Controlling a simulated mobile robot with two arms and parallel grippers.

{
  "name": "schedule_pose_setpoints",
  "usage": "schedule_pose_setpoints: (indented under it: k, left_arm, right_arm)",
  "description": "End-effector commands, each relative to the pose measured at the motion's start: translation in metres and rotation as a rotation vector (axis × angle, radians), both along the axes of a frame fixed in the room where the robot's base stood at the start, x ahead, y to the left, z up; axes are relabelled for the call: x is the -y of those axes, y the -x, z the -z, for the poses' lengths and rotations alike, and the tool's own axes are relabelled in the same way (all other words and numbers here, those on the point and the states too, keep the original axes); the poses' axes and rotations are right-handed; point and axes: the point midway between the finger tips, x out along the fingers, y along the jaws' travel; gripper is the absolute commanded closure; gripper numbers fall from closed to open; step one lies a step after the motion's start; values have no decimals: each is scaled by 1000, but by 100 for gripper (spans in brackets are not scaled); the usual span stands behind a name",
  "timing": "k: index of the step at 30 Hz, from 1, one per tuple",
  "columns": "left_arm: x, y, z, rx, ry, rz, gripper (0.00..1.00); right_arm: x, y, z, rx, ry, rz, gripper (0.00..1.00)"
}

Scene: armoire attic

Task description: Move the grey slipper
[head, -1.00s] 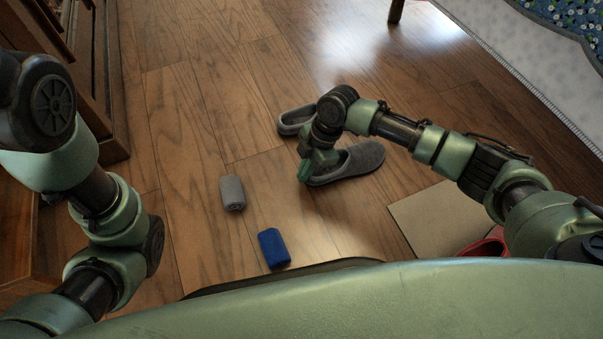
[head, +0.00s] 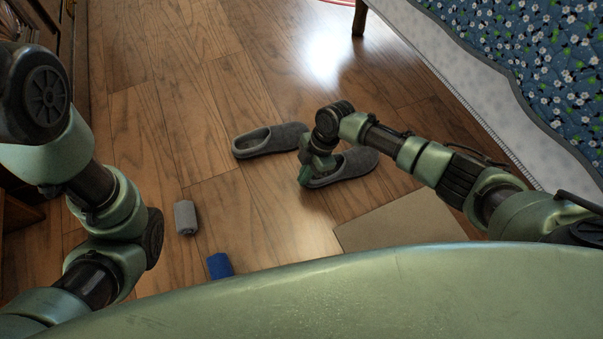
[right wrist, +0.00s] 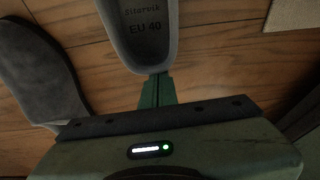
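Two grey slippers are in the head view. One grey slipper (head: 350,166) is at my right gripper (head: 306,176), which is shut on the rim of its heel. In the right wrist view the green fingers (right wrist: 157,90) pinch the heel of this slipper (right wrist: 145,35), and its insole reads "EU 40". I cannot tell how far its sole is off the floor. The other grey slipper (head: 268,140) lies on the floor to its left, apart from it, and also shows in the right wrist view (right wrist: 38,75). My left arm shows at the left, but its gripper is out of view.
A beige flat panel (head: 400,222) lies on the floor near my right arm. A grey roll (head: 185,217) and a blue object (head: 220,265) lie at lower left. A bed with a blue floral cover (head: 540,60) stands at right. Wooden floor beyond the slippers is clear.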

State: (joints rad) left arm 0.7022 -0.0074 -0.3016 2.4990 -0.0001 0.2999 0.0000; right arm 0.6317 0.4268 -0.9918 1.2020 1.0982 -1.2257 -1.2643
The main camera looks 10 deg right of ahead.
Motion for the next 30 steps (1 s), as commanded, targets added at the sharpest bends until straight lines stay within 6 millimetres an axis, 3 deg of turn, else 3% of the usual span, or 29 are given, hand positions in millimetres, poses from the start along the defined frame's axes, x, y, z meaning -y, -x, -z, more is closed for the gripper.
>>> schedule_pose_setpoints:
  k: [15, 30]
  left_arm:
    - [1, -1, 1, -2, -10, -11, 64]
    - [0, -1, -1, -1, -3, -6, 64]
  right_arm:
    - [93, -18, 3, -3, 7, 4, 100]
    - [102, -20, 0, -2, 5, 2, 100]
